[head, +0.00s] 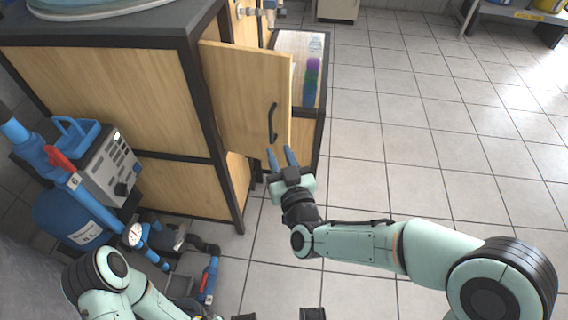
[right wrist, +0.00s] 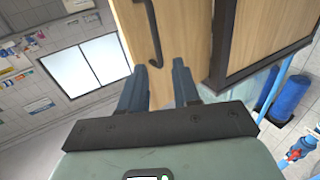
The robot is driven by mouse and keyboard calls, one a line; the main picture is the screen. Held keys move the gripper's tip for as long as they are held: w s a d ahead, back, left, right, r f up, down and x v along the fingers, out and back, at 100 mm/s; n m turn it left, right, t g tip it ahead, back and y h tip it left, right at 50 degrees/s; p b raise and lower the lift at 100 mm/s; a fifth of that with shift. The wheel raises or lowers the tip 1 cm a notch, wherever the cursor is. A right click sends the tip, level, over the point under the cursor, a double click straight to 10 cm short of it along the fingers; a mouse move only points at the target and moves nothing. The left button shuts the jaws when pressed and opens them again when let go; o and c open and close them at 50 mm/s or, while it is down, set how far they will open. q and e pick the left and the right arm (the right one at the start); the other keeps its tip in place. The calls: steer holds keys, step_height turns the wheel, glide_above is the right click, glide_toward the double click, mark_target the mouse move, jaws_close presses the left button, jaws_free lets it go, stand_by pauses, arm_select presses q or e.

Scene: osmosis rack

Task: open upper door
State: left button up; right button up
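The upper door (head: 242,96) is a light wooden panel on the black-framed cabinet (head: 124,90). It stands ajar, swung out from the frame. Its black bar handle (head: 272,122) is near the door's right edge. My right gripper (head: 283,158) is just below the handle, its blue fingers apart and pointing up at the door's lower corner. In the right wrist view the fingers (right wrist: 163,85) are open, with the door (right wrist: 178,40) beyond and between them; the handle (right wrist: 153,30) shows above. I cannot tell whether a finger touches the door. My left gripper is not clearly in view; only part of that arm shows.
Blue pipes with a red valve (head: 62,160), a grey control box (head: 108,168) and a pressure gauge (head: 134,235) stand left of the cabinet. A lower unit with purple and blue items (head: 311,78) is behind the door. The tiled floor (head: 400,130) is clear to the right.

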arm_select(q)
steer(key=shift+w+r, duration=0.35)
steer(key=shift+w, duration=0.1)
arm_select(e)
steer(key=shift+v, duration=1.6)
steer(key=shift+a, duration=0.1)
